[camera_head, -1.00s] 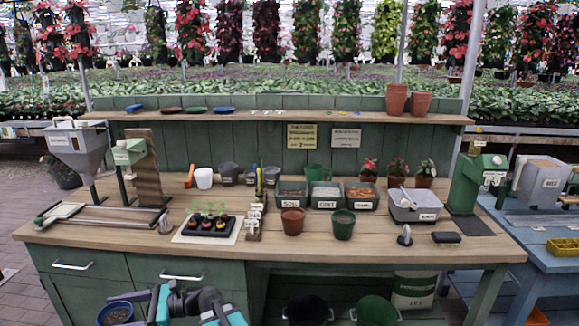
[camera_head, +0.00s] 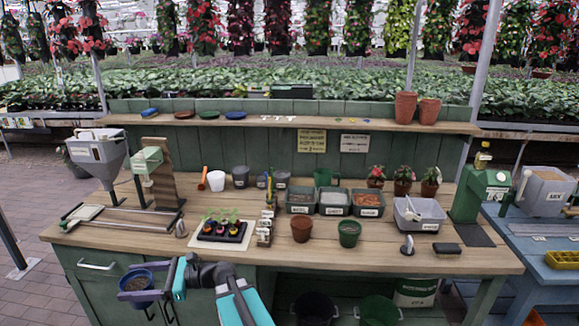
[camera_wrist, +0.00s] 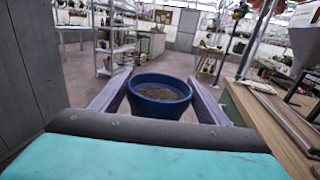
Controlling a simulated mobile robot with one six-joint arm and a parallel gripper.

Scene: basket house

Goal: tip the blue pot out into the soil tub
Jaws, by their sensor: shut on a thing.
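The blue pot (camera_head: 137,278) holds dark brown soil and sits upright between the fingers of my gripper (camera_head: 146,284), in front of the bench's left drawers. In the wrist view the blue pot (camera_wrist: 160,106) is gripped with one finger on each side; its open top shows soil and its lower part is hidden. The soil tub (camera_head: 299,208), a dark green box with a "SOIL" label, stands on the bench among similar tubs, far to the right of my gripper and behind it. Its contents look dark.
The wooden bench (camera_head: 380,259) lies between my gripper and the tubs. A black seedling tray (camera_head: 222,234), a terracotta pot (camera_head: 302,229) and a green pot (camera_head: 348,233) stand in front of or left of the tubs. A grey hopper (camera_head: 98,152) stands at the back left.

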